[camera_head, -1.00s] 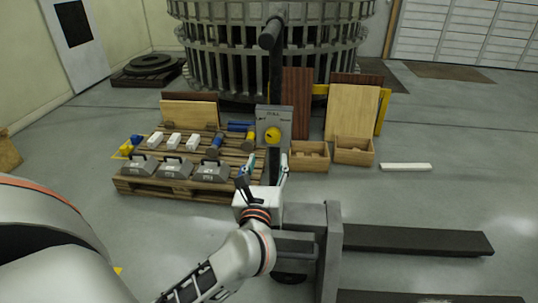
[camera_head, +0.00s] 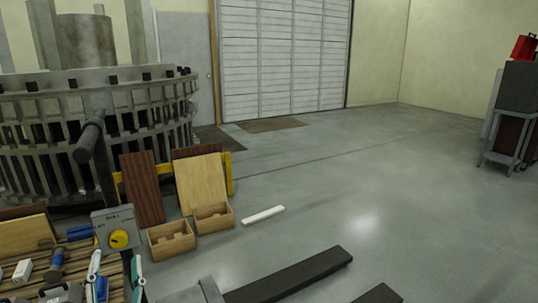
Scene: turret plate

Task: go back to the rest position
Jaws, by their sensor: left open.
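Most of my left arm is below the picture. My right gripper is not in view.
Two wooden boxes (camera_head: 172,256) stand on the floor by leaning boards (camera_head: 202,184). A white bar (camera_head: 263,215) lies to their right. Dark beams (camera_head: 290,276) extend along the bottom. A cart (camera_head: 508,145) stands far right. The middle floor is clear.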

